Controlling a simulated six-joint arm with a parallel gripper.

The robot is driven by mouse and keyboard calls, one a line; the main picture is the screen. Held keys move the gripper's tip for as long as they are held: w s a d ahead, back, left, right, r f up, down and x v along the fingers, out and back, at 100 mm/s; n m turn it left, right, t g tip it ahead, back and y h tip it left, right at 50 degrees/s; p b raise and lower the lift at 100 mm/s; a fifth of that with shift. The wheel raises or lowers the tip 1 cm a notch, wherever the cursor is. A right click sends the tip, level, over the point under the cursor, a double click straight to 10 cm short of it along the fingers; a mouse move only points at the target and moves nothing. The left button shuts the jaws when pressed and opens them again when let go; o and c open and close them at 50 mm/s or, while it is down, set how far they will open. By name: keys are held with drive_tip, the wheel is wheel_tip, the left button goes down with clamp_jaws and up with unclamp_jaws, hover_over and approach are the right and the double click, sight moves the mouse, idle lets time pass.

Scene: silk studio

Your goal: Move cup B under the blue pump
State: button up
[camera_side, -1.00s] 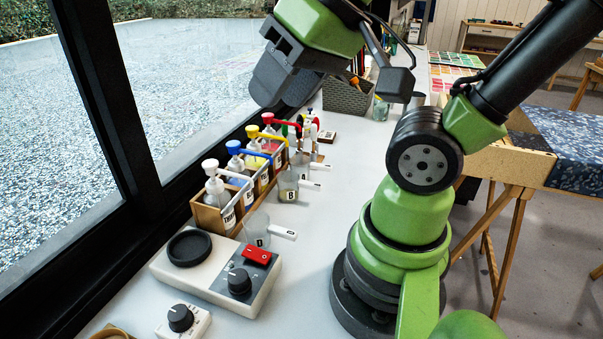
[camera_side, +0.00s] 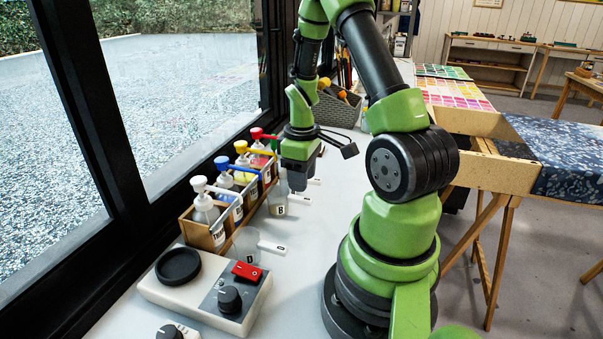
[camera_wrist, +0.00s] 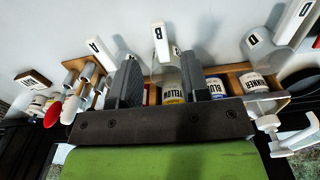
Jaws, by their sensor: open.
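Cup B (camera_side: 277,206) is a clear cup with a white labelled handle, standing on the bench in front of the pump rack. Its handle (camera_wrist: 161,42) shows in the wrist view, between and beyond my fingers. My gripper (camera_side: 297,187) points down close to cup B, partly overlapping it in the side view. In the wrist view my open gripper (camera_wrist: 158,76) has one finger on each side of cup B's line; contact cannot be told. The blue pump (camera_side: 222,163) tops a bottle in the wooden rack, left of cup B in the side view. Its BLUE label (camera_wrist: 210,87) shows beside one finger.
Cup D (camera_side: 246,244) stands nearer the camera, by a control box with a red switch (camera_side: 246,271). The wooden rack (camera_side: 205,238) also holds thinner, yellow and red pumps. Cup A's handle (camera_wrist: 102,49) is close on the other side.

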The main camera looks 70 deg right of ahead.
sight(302, 198)
drive_tip(key=shift+f, duration=2.9)
drive_tip(key=shift+c, duration=0.4)
clamp_jaws()
drive_tip(key=shift+r, duration=0.1)
drive_tip(key=shift+r, duration=1.05)
drive_tip(key=shift+r, duration=0.1)
